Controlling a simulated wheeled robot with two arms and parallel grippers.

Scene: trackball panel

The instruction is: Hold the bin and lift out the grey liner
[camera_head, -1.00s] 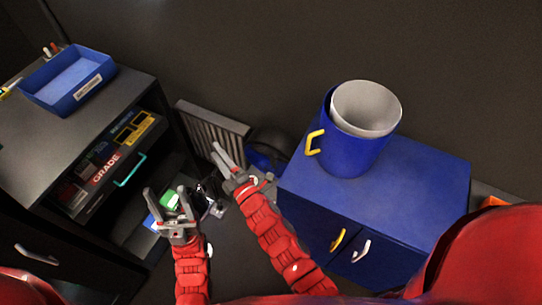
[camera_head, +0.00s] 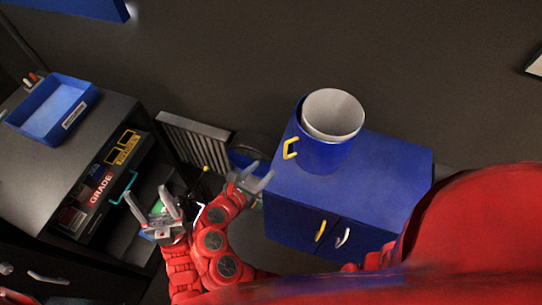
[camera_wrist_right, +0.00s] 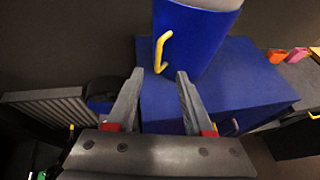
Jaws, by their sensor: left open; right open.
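The blue bin (camera_head: 322,156) stands upright on a blue cabinet, with a yellow handle (camera_head: 290,148) on its left side. The grey liner (camera_head: 334,112) sits inside it, its pale rim above the bin's rim. My right gripper (camera_head: 260,174) is open and empty at the cabinet's left edge, below and left of the handle. In the right wrist view the open fingers (camera_wrist_right: 160,75) point at the bin (camera_wrist_right: 205,40), the handle (camera_wrist_right: 163,52) just beyond and between the tips, apart from them. My left gripper (camera_head: 152,203) is open and empty, further left, near the dark drawer unit.
The blue cabinet top (camera_head: 385,172) is bare right of the bin. A dark drawer unit (camera_head: 105,128) with a blue tray (camera_head: 52,110) stands at the left. A radiator (camera_head: 192,137) leans behind the gap between them. Orange and pink items (camera_wrist_right: 288,55) lie right in the wrist view.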

